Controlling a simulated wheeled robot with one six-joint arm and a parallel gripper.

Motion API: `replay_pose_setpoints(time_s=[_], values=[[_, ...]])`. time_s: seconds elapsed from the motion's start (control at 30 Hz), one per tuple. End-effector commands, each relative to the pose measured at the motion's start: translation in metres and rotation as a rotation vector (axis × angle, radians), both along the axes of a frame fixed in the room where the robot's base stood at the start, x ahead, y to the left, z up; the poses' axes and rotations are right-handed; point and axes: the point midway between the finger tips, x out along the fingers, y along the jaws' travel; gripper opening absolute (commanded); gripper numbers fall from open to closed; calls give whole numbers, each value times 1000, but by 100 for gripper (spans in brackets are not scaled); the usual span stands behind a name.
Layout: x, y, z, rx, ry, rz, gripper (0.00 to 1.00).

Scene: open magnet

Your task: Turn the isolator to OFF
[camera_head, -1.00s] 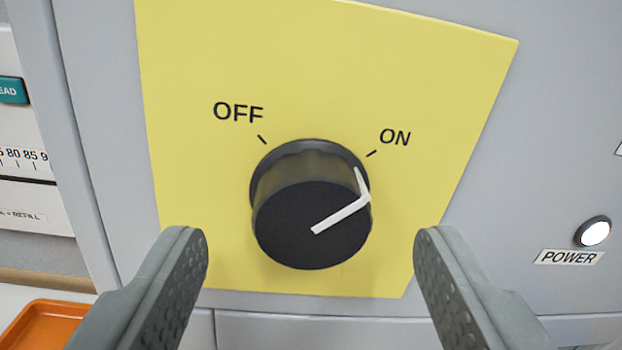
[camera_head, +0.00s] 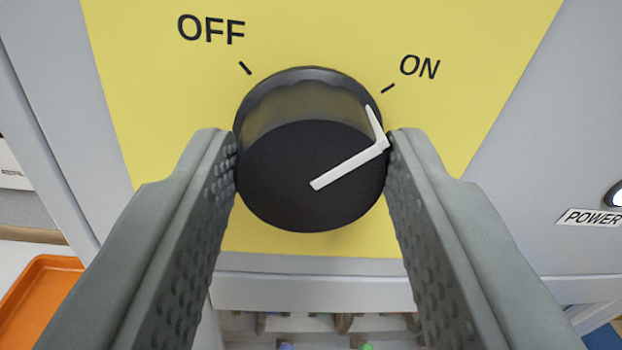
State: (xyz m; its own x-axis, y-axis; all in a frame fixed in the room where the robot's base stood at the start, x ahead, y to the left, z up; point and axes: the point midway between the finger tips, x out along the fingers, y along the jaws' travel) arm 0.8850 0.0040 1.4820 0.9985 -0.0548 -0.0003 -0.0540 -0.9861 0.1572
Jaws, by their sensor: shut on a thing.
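The isolator is a black round knob (camera_head: 300,185) on a yellow plate (camera_head: 150,100). Its white pointer line (camera_head: 350,165) aims up and right, toward the ON mark (camera_head: 388,88). The OFF mark (camera_head: 245,68) is at the knob's upper left. My gripper (camera_head: 312,160) has one finger on each side of the knob, left and right, and is shut on it. The fingertips touch the knob's sides and hide small parts of its edges.
The yellow plate is on a grey cabinet front (camera_head: 520,180). A POWER label (camera_head: 590,217) and part of a white lamp (camera_head: 617,196) are at the right edge. An orange tray (camera_head: 35,300) lies at lower left. Several small items show below the cabinet's lower edge.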

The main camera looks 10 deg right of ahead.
Motion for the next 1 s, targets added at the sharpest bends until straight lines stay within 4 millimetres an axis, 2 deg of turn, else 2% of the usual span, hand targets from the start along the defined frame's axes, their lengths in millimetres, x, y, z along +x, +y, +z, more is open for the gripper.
replay_pose_setpoints(time_s=[0.37,1.0], values=[[0,1,0,-111,0,-1,18],[0,2,-2,-687,-1,-1,18]])
